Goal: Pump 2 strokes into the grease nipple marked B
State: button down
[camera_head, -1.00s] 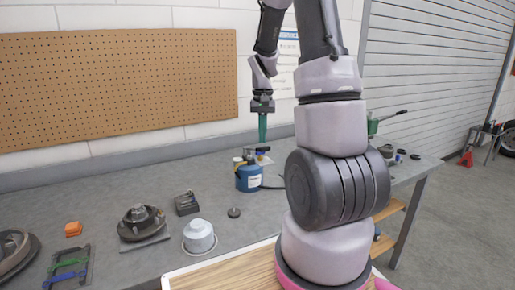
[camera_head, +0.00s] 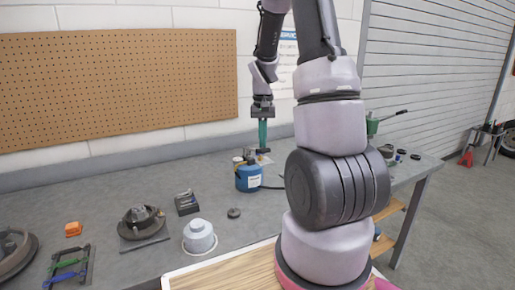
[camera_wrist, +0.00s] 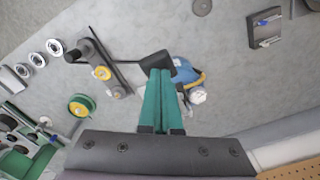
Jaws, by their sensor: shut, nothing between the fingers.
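My gripper (camera_head: 262,133) has teal fingers that are closed together and point down, over the back of the bench. A blue canister (camera_head: 248,179), apparently the grease pump, stands just below and left of it, with a dark hose running right. The wrist view shows the closed teal fingers (camera_wrist: 162,100) with their tips at a black block (camera_wrist: 157,62), beside the blue canister (camera_wrist: 183,70). I cannot tell whether the tips touch the block. A black line runs left from the block to a dark bar with yellow fittings (camera_wrist: 101,72). No letter B is readable.
A green lever tool (camera_head: 374,124) stands farther right on the bench. A pegboard (camera_head: 120,90) hangs behind.

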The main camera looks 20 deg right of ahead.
aim_at(264, 151)
jog(key=shift+s+f, duration=0.3)
jog(key=shift+f, duration=0.75)
jog(key=shift+s+f, duration=0.25)
jog(key=shift+f, duration=0.8)
